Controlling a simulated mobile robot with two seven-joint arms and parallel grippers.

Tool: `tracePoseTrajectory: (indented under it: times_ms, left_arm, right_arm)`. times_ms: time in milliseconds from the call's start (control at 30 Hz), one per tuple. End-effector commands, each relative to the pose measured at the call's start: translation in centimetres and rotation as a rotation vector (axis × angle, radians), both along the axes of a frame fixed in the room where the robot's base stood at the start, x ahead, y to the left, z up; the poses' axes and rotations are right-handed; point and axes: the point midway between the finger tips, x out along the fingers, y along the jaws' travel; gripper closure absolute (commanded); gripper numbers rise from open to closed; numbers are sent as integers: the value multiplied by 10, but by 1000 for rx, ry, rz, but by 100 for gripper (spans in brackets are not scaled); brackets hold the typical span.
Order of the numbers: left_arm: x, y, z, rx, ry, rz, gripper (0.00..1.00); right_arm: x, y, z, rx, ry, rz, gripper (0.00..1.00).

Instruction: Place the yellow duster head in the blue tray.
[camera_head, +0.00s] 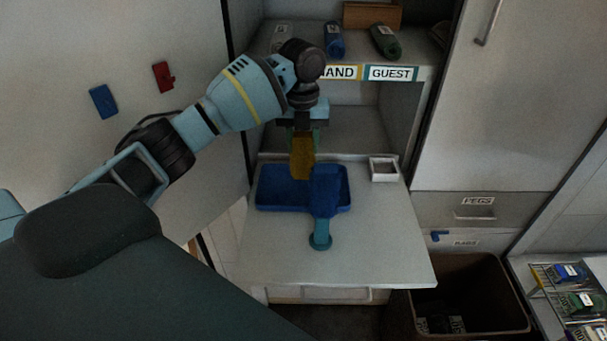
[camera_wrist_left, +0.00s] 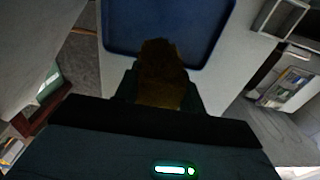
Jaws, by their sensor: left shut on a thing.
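The yellow duster head (camera_head: 302,158) hangs from my left gripper (camera_head: 302,135), which is shut on its upper end. In the head view it shows in front of the back part of the blue tray (camera_head: 280,205); whether it touches the tray I cannot tell. The tray lies on the white pull-out shelf. A blue duster head with a teal handle (camera_head: 321,236) lies over the tray's right part, its handle end out over the front rim. In the left wrist view the yellow head (camera_wrist_left: 162,75) sits between the fingers, with the tray (camera_wrist_left: 185,20) beyond. My right gripper is not in view.
A small white square box (camera_head: 384,169) stands right of the tray on the shelf (camera_head: 390,235). Above is a labelled shelf with a blue roll (camera_head: 334,40) and a green roll (camera_head: 385,41). A dark bin (camera_head: 470,295) stands at the lower right. The shelf's front right is clear.

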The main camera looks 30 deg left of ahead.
Motion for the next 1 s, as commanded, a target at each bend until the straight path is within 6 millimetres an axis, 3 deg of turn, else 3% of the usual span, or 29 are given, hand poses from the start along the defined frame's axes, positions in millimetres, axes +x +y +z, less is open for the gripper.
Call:
tracePoseTrajectory:
  times_ms: [200,467,767,1000]
  left_arm:
    - [0,0,-31,1,1,1,82]
    - [0,0,-38,1,0,1,82]
    - [0,0,-72,1,1,0,82]
    - [0,0,-73,1,-2,0,82]
  right_arm:
    - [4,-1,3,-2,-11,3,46]
    - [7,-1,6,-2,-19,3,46]
    - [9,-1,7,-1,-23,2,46]
    - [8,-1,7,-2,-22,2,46]
